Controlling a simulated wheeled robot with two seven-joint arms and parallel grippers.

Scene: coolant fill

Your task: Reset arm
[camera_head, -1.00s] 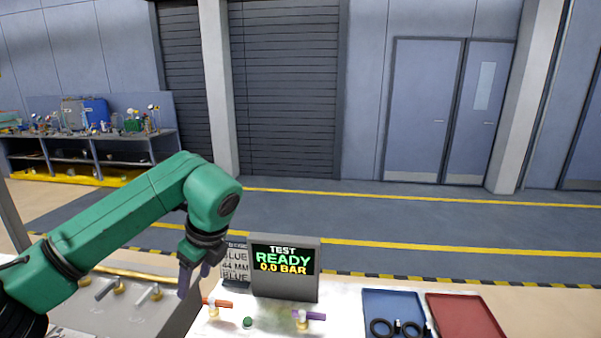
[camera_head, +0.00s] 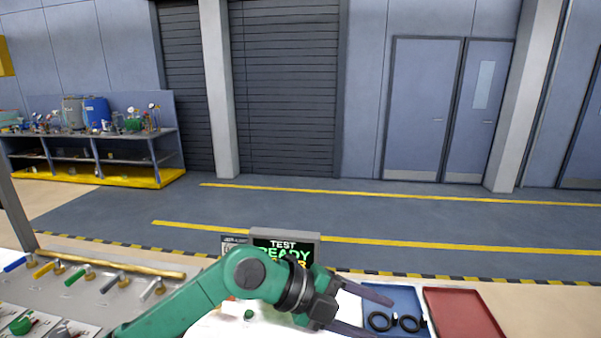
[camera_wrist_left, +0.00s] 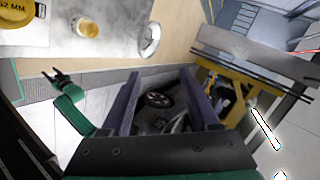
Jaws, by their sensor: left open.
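My left gripper (camera_head: 372,316) is open and empty. Its arm comes in from the bottom left of the head view and its fingers point right, over the front edge of the blue tray as seen from the head. In the left wrist view, its two dark fingers (camera_wrist_left: 157,100) are spread apart with nothing between them. A second green arm with a small dark gripper (camera_wrist_left: 57,78) shows at the left of the wrist view, apparently my right one. It is too small to tell whether it is open.
The test display (camera_head: 284,240) stands behind my left arm, partly covered. A blue tray (camera_head: 385,296) with black rings (camera_head: 381,321) and an empty red tray (camera_head: 462,312) lie to the right. A grey panel with coloured levers (camera_head: 76,276) is at left. Floor beyond is open.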

